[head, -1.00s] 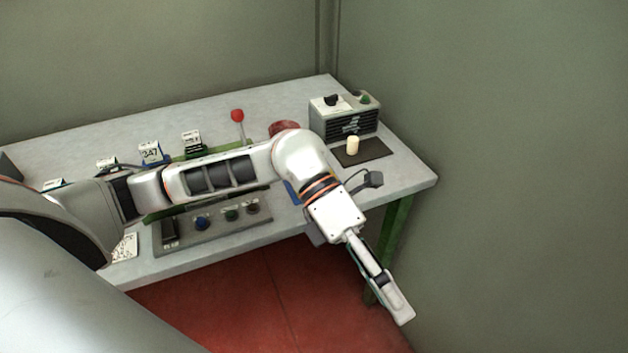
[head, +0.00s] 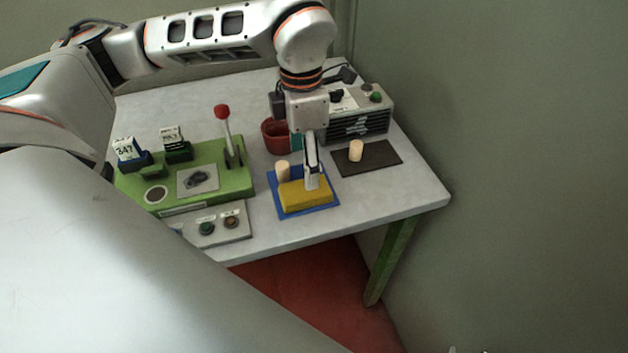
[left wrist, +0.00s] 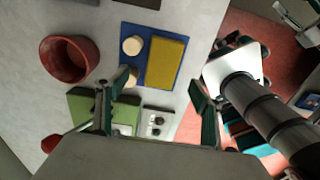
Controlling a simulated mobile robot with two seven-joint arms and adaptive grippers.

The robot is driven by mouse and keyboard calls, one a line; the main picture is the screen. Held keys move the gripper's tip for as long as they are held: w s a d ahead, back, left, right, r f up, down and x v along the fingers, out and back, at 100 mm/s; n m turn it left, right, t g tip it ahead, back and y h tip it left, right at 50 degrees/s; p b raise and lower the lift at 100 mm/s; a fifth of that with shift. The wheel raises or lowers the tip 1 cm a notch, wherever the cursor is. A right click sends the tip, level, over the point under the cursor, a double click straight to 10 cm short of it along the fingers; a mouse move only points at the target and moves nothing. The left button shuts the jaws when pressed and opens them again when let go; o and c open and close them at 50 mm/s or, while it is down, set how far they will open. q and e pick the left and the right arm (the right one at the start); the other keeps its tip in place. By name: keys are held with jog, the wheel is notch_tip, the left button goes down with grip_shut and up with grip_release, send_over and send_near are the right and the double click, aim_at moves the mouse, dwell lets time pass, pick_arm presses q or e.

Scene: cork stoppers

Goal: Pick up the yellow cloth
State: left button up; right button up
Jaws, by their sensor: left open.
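The yellow cloth (head: 305,195) is a flat folded block lying on the blue mat (head: 285,209) near the table's front. It also shows in the left wrist view (left wrist: 167,62), seen between and beyond the fingers. My left gripper (head: 312,187) points down over the cloth and hides part of its back edge. Its fingers are apart in the left wrist view (left wrist: 150,90), with nothing between them. I cannot tell whether the fingertips touch the cloth.
A cork (head: 283,171) stands on the blue mat beside the cloth. A red pot (head: 273,138) is behind it. Another cork (head: 356,151) stands on a dark mat (head: 385,156). A green press (head: 205,170) with a red-knobbed lever is left; a grey box (head: 362,125) is behind.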

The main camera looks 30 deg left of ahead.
aim_at(305, 193)
pick_arm(q)
jog(key=shift+s+f, duration=0.35)
jog(key=shift+f, duration=0.9)
jog(key=f, duration=0.3)
jog(key=shift+d+f, duration=0.2)
jog(key=shift+f, duration=0.05)
jog(key=shift+w+f, duration=0.1)
jog(key=shift+f, duration=0.45)
jog(key=c, duration=0.9)
jog(key=shift+c, duration=1.1)
pick_arm(e)
jog(key=shift+s+f, duration=0.3)
jog(key=shift+s, duration=0.35)
